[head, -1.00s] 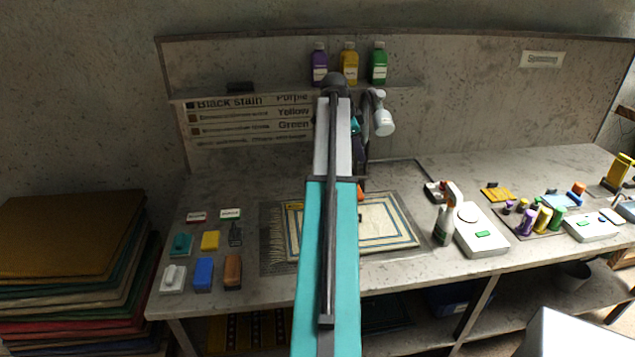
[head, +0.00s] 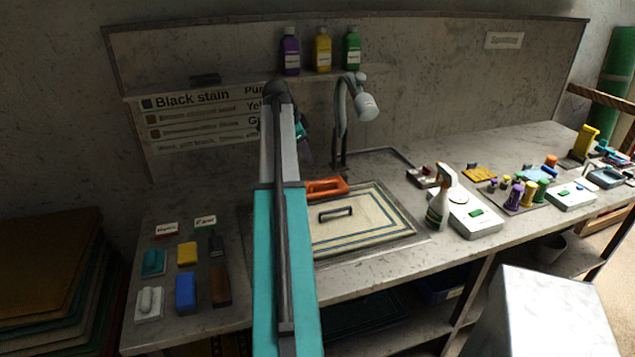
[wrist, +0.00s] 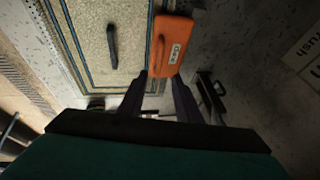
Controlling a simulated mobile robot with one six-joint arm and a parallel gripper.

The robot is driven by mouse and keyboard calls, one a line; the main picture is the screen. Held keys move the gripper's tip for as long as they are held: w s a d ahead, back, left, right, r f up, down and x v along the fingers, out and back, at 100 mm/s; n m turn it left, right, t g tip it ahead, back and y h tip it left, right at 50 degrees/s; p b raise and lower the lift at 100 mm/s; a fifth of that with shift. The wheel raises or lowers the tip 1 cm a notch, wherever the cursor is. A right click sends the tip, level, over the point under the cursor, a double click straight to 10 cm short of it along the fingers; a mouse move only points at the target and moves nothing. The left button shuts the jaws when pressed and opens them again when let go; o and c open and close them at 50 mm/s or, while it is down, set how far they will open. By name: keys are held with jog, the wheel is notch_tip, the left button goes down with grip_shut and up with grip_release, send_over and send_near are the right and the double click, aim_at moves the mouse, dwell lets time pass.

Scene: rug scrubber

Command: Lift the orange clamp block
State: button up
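The orange clamp block (head: 325,187) lies at the far edge of the framed rug piece on the bench, just right of my arm in the head view. In the wrist view the block (wrist: 173,42) is tilted slightly and carries a white label. My gripper (wrist: 160,78) is open, with its two dark fingers apart. The near end of the block shows just beyond and between the fingertips, with no grip on it visible. In the head view my gripper is mostly hidden behind my arm.
The rug piece (head: 375,228) has a dark handle-like bar (head: 336,213) on it. A jointed lamp (head: 366,104) stands behind. A spray bottle (head: 439,205) and white scale (head: 475,213) stand right. Brushes and blocks, including a blue one (head: 185,292), lie left.

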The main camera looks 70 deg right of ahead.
aim_at(320, 184)
jog(key=shift+f, duration=0.15)
jog(key=shift+p+x, duration=1.95)
jog(key=shift+x, duration=4.8)
jog(key=shift+s+d, duration=0.1)
jog(key=shift+s, duration=0.05)
jog(key=shift+c, duration=0.4)
grip_shut()
